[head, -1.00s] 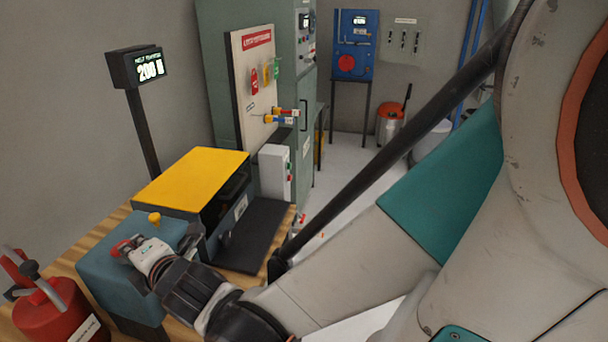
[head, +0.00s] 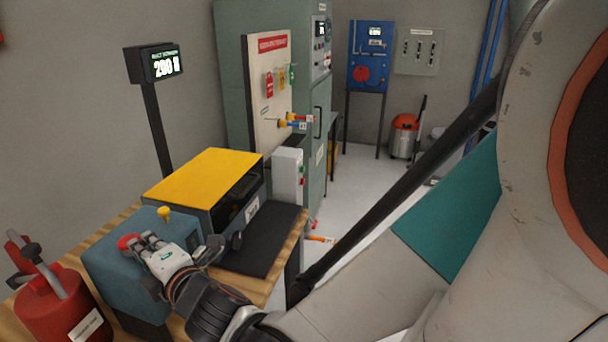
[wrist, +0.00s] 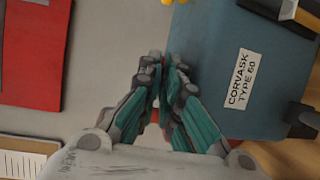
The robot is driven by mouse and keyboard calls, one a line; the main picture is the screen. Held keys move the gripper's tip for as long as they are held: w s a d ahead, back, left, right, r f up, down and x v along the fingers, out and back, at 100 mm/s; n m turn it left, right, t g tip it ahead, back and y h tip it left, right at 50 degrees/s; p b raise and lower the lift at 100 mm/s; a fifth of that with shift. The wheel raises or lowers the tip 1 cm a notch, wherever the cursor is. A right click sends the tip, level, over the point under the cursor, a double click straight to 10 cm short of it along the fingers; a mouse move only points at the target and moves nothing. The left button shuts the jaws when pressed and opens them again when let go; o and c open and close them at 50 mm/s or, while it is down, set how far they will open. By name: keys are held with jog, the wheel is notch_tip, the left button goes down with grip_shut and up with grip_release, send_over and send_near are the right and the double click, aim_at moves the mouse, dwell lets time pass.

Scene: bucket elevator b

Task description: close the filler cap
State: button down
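A blue-grey box (head: 115,262) stands on the wooden bench at the lower left, and its label shows in the wrist view (wrist: 243,78). A yellow knob (head: 164,212) sits on its top, and a yellow piece shows at the top edge of the wrist view (wrist: 150,8). A red round part (head: 126,241), perhaps the filler cap, is at the box top right by my gripper (head: 146,240). In the wrist view my gripper's fingertips (wrist: 166,70) are close together with nothing visible between them. Red shows behind the fingers, mostly hidden. I cannot tell whether they touch it.
A red can (head: 52,305) stands left of the box. A yellow-topped machine (head: 203,177) is behind it, with a dark mat (head: 262,240) to the right. A display on a post (head: 153,63) rises behind.

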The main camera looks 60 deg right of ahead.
jog(key=c, duration=1.8)
grip_release()
jog(key=shift+r+p, duration=0.1)
jog(key=shift+p, duration=0.2)
